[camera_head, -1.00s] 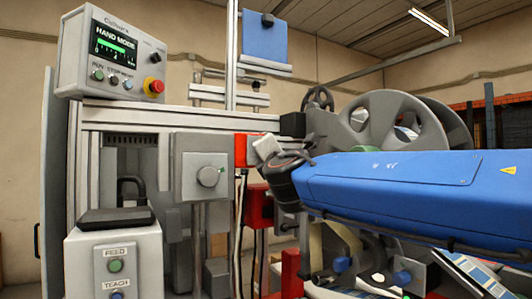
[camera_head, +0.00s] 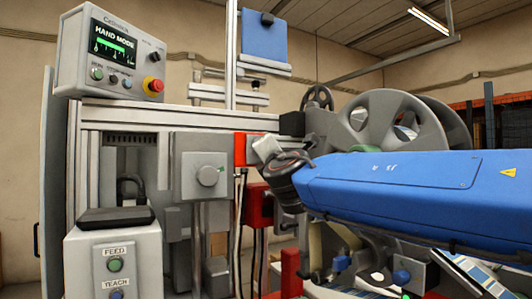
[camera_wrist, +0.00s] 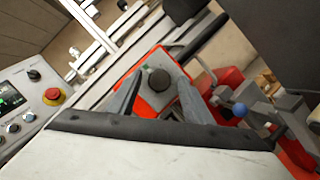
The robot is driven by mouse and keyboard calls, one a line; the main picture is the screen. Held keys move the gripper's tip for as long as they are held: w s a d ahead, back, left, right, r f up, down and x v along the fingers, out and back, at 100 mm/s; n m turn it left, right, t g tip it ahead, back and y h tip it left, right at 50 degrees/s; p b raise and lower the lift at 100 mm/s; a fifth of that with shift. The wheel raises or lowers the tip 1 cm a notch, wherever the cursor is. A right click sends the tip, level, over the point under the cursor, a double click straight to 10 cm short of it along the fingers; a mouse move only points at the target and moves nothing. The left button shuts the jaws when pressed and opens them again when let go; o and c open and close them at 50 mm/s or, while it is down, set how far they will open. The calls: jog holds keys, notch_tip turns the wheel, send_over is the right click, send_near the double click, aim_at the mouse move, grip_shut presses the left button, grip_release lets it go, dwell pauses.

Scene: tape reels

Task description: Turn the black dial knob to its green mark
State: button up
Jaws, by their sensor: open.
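A black dial knob (camera_wrist: 158,79) stands on a grey plate with a red surround (camera_wrist: 152,106) in the wrist view. My gripper (camera_wrist: 157,88) is open, with one finger on the left and one on the right of the knob. I cannot tell whether the fingers touch it. In the head view the red housing (camera_head: 240,149) shows beside my wrist, which hides the knob and the fingertips.
A control panel (camera_head: 109,56) with a red stop button (camera_head: 155,86) is at upper left. A large grey reel (camera_head: 383,124) stands behind my arm. A blue-tipped lever (camera_wrist: 240,110) is right of the fingers.

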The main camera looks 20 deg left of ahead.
jog(key=v, duration=1.7)
jog(key=shift+s, duration=0.2)
jog(key=shift+s+f, duration=0.1)
